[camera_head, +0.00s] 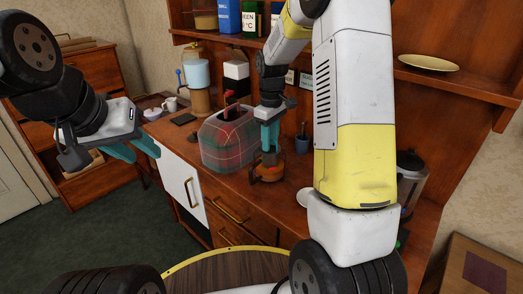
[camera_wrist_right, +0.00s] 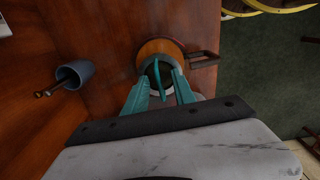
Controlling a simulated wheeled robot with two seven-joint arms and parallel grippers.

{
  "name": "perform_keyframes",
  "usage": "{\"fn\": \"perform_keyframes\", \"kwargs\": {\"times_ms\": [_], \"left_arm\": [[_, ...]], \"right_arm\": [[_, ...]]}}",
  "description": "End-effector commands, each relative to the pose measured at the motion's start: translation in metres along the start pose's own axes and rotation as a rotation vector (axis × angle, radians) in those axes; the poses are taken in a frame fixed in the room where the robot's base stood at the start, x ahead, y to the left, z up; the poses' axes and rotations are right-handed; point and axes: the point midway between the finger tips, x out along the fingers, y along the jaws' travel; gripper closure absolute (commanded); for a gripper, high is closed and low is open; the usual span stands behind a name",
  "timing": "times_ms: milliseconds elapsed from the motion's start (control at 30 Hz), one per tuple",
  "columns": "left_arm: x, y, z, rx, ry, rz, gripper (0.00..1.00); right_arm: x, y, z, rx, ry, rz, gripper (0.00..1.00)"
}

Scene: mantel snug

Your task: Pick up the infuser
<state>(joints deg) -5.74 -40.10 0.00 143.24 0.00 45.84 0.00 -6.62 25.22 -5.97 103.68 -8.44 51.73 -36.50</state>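A round orange-brown object (camera_head: 268,174) stands near the front edge of the wooden desk; it may be the infuser, but I cannot tell for sure. In the right wrist view its round orange top (camera_wrist_right: 158,48) lies just beyond my right gripper (camera_wrist_right: 163,76). The teal fingers point down at it and stand apart, with a thin teal piece between them. Whether they touch it is hidden. In the head view my right gripper (camera_head: 269,143) is directly over it. My left gripper (camera_head: 135,150) is open and empty, left of the desk.
A plaid-covered object (camera_head: 228,142) stands close left of my right gripper. A blue-grey cup (camera_head: 302,144) with thin utensils is to the right; it also shows in the right wrist view (camera_wrist_right: 75,74). A shelf (camera_head: 455,84) hangs above. A round table (camera_head: 225,270) is in front.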

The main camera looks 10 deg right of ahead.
Motion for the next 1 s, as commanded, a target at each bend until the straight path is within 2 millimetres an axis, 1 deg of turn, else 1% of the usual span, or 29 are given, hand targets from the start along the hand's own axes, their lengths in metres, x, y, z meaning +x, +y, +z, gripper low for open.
{"fn": "perform_keyframes", "kwargs": {"times_ms": [33, 67, 200, 1000], "left_arm": [[0.0, 0.0, 0.0, 0.0, 0.0, 0.0, 0.64], [0.0, 0.0, 0.0, 0.0, 0.0, 0.0, 0.64], [0.0, 0.0, 0.0, 0.0, 0.0, 0.0, 0.64], [0.0, 0.0, 0.0, 0.0, 0.0, 0.0, 0.64]], "right_arm": [[-0.0002, 0.0001, 0.0, 0.0, 0.0, 0.0, 0.69], [-0.0003, 0.0001, 0.0, 0.0, 0.0, 0.0, 0.72], [-0.0005, 0.0001, -0.0001, 0.0, 0.0, 0.0, 1.0], [-0.0008, 0.0001, -0.0001, 0.0, 0.0, 0.0, 1.0]]}}
